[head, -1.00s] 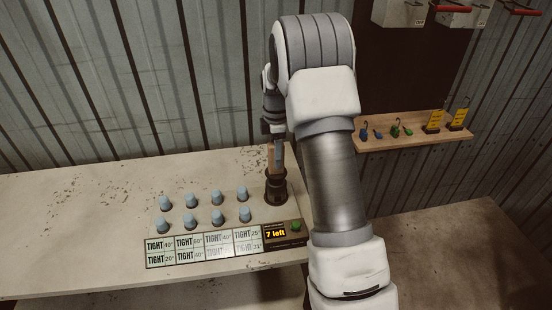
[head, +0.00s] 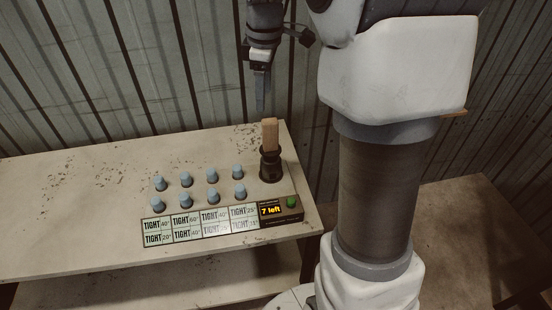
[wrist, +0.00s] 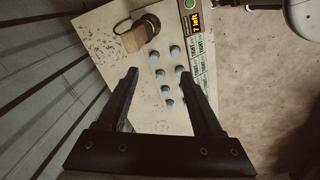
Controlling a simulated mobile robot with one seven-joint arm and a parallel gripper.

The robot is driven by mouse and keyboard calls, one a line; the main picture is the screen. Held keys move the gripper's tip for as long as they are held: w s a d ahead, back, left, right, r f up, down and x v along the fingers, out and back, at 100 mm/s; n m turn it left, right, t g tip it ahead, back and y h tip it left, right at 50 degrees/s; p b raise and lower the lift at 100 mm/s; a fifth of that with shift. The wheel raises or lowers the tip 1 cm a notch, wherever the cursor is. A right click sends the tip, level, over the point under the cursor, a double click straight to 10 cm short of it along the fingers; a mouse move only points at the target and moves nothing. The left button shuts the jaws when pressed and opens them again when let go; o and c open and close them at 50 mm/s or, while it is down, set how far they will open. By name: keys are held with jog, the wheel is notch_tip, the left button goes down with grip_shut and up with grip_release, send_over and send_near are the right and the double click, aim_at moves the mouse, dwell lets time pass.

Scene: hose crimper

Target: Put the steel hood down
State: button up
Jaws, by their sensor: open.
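A dark steel cylinder with a wooden block on top, which looks like the hood (head: 271,168), stands upright at the back right of the bench. Its wooden handle (head: 270,134) points up and is free. In the wrist view the hood (wrist: 151,23) lies beyond the fingertips, with the wooden block nearest me. My gripper (head: 261,108) is above the bench, over and slightly left of the handle, apart from it. In the wrist view my gripper (wrist: 158,73) has its fingers wide apart with nothing between them. What is under the hood is hidden.
Several blue-grey knobs (head: 212,176) stand in two rows on the bench (head: 70,215). In front are a panel of TIGHT labels (head: 185,228) and a black display (head: 271,209) reading "7 left" with a green button (head: 292,201). The bench's left side is clear. A corrugated wall stands behind.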

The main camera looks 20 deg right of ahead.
jog(key=s+a+m+t, duration=0.1)
jog(key=s+a+m, duration=0.1)
jog(key=s, duration=0.6)
jog(key=s+a+r+m+t, duration=0.1)
jog(key=s+a+m, duration=0.1)
jog(key=s+m, duration=0.3)
jog(key=s+a+m+t, duration=0.2)
jog(key=s+a+m, duration=0.1)
jog(key=s, duration=0.8)
jog(key=shift+r+m, duration=0.4)
jog(key=shift+m, duration=0.3)
